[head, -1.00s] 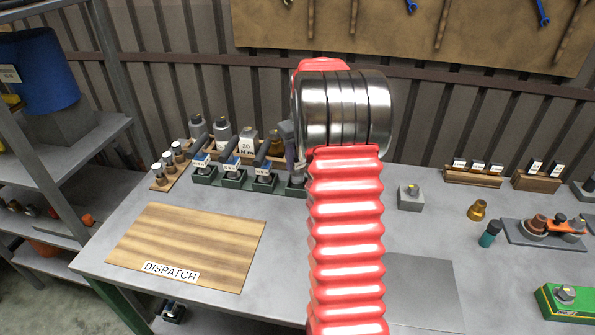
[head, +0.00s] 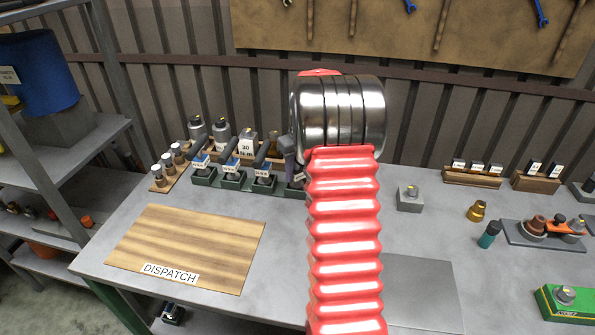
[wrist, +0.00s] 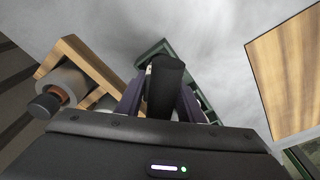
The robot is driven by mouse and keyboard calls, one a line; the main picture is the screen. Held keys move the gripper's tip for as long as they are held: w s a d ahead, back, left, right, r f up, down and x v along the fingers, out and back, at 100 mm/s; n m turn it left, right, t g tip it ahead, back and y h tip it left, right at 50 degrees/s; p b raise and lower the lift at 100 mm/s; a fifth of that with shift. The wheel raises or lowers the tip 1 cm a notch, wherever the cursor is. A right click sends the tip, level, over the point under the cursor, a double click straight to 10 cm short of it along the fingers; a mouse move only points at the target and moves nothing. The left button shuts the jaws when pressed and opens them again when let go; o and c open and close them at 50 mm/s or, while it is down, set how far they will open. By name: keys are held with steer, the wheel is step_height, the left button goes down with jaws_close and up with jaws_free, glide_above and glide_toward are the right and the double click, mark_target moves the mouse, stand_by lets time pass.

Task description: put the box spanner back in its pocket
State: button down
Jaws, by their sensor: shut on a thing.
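My gripper (wrist: 160,102) shows purple fingers in the wrist view, shut on the dark cylindrical grip of a tool, which I take to be the box spanner (wrist: 166,78). Its lower end is hidden. A green rack (wrist: 150,50) lies beyond and below it. In the head view the green rack (head: 233,183) has labelled pockets in a row, with dark-handled tools leaning in the left ones. My gripper (head: 289,160) is above the rack's right end there, partly hidden by my red arm. I cannot tell whether the spanner is inside the pocket.
The wooden rack (wrist: 80,62) with a grey cylinder is close on the left in the wrist view. The DISPATCH board (head: 185,245) lies left of my arm, bare apart from its label. A grey block (head: 410,200) and a brass part (head: 477,210) stand to the right.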

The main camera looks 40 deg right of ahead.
steer(key=c, duration=1.2)
jaws_free()
steer(key=r, duration=0.4)
steer(key=s+r, duration=0.1)
steer(key=r, duration=0.7)
steer(key=shift+s+a, duration=0.1)
steer(key=shift+s, duration=0.2)
